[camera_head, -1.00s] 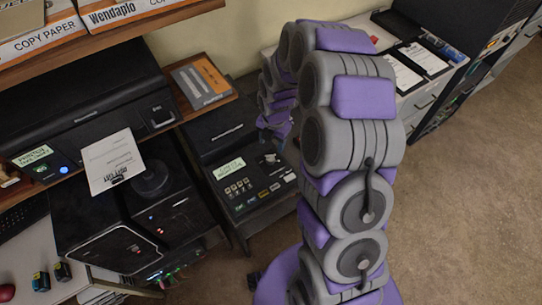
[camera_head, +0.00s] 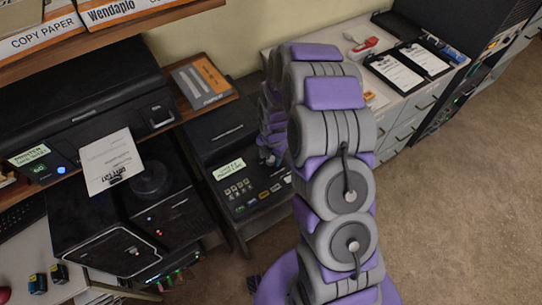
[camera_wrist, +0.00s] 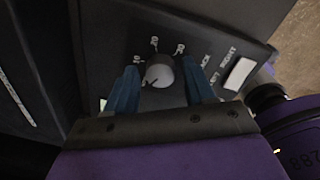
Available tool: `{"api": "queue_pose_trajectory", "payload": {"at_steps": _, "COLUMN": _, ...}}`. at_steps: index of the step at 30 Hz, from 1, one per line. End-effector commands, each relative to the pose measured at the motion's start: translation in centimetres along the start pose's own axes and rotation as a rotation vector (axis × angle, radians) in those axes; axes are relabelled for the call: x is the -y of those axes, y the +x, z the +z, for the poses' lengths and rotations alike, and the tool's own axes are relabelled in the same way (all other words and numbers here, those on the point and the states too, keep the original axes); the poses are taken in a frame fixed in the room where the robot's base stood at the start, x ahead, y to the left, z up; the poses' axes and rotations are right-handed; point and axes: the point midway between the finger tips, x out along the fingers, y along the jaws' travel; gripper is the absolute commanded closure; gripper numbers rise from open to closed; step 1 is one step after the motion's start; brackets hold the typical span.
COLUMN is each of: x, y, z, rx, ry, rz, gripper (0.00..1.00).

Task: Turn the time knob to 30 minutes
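My gripper (camera_wrist: 162,80) is open, with one blue finger on each side of the knob and visible gaps between. In the head view, my gripper (camera_head: 268,150) is over the right part of the black console (camera_head: 222,205), and the knob is hidden there behind my purple and grey arm.
A white button (camera_wrist: 239,73) with a printed label is right of the knob. In the head view, a printer (camera_head: 85,125) with a paper sheet (camera_head: 112,160) stands left of the console. Clipboards (camera_head: 395,72) lie on a cabinet behind my arm. Carpet (camera_head: 450,200) at right is clear.

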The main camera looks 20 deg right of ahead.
Motion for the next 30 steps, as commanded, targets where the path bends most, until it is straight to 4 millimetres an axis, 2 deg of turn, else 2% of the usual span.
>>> {"api": "queue_pose_trajectory", "payload": {"at_steps": 2, "x": 0.0, "y": 0.0, "z": 0.0, "rx": 0.0, "ry": 0.0, "rz": 0.0, "gripper": 0.54}}
{"api": "queue_pose_trajectory", "payload": {"at_steps": 15, "x": -0.04, "y": 0.0, "z": 0.01, "rx": 0.0, "ry": 0.0, "rz": 0.001, "gripper": 0.96}}
{"api": "queue_pose_trajectory", "payload": {"at_steps": 23, "x": -0.06, "y": -0.05, "z": 0.02, "rx": 0.002, "ry": 0.026, "rz": 0.001, "gripper": 0.96}}
{"api": "queue_pose_trajectory", "payload": {"at_steps": 30, "x": -0.11, "y": -0.13, "z": 0.02, "rx": 0.009, "ry": 0.145, "rz": 0.002, "gripper": 0.96}}
